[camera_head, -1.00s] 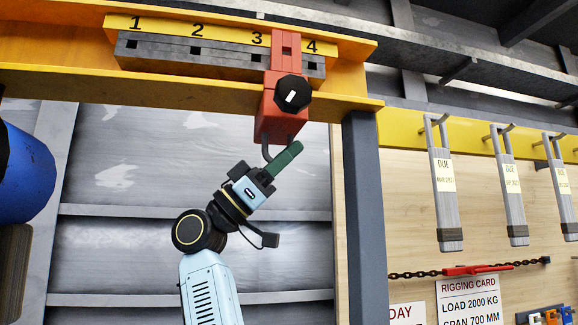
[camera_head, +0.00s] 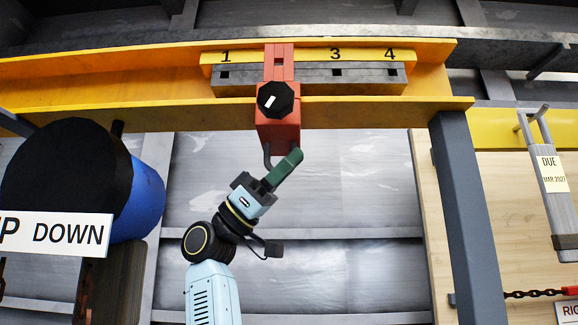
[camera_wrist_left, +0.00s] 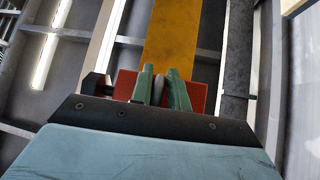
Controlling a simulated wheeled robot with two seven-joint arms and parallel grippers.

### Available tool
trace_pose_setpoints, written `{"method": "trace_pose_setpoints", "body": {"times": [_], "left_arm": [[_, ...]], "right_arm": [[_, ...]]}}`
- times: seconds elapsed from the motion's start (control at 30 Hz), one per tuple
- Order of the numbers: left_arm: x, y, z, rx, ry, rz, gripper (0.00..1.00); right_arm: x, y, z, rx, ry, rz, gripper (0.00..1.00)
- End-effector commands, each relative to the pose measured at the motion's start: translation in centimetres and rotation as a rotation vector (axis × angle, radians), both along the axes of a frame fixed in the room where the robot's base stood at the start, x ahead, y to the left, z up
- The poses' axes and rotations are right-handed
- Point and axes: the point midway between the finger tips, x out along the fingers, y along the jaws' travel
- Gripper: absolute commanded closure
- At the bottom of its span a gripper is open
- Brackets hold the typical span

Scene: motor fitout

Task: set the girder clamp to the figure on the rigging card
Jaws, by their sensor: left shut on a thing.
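The red girder clamp (camera_head: 278,132) hangs on the yellow girder (camera_head: 150,112), with a black knob (camera_head: 275,99) bearing a white mark. Its upper part crosses the grey numbered bar (camera_head: 308,86) between the figures 1 and 3, hiding figure 2 and its hole. My left gripper (camera_head: 285,166), with green fingers, is shut on the dark hook (camera_head: 267,156) under the clamp. The left wrist view shows the grey hook (camera_wrist_left: 158,90) between the fingers, with red clamp body behind. Only a corner of the rigging card (camera_head: 570,311) shows, so its figures cannot be read. My right gripper is not in view.
A blue drum with a black end (camera_head: 65,175) and a sign reading "DOWN" (camera_head: 62,234) stand at the left. A dark grey post (camera_head: 468,220) rises at the right. A grey tagged strap (camera_head: 553,190) hangs beyond it.

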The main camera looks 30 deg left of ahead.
Motion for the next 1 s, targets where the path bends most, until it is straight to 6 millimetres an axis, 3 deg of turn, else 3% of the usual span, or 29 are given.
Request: {"method": "trace_pose_setpoints", "body": {"times": [0.07,0.1,0.23,0.63,1.0], "left_arm": [[-0.2,-0.2,0.0,0.009,-0.005,-0.005,1.0],[-0.2,-0.2,0.0,0.009,-0.005,-0.005,0.82],[-0.2,-0.1,0.0,0.006,-0.004,-0.003,0.66],[-0.3,0.8,-0.8,0.001,-0.001,0.003,0.66],[-2.2,6.0,-6.5,0.003,0.0,0.003,0.66]], "right_arm": [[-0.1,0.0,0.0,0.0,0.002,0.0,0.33],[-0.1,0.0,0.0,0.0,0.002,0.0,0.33],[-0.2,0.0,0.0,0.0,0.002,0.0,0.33],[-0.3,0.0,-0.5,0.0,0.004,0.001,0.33],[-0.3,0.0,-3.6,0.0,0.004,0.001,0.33]]}}
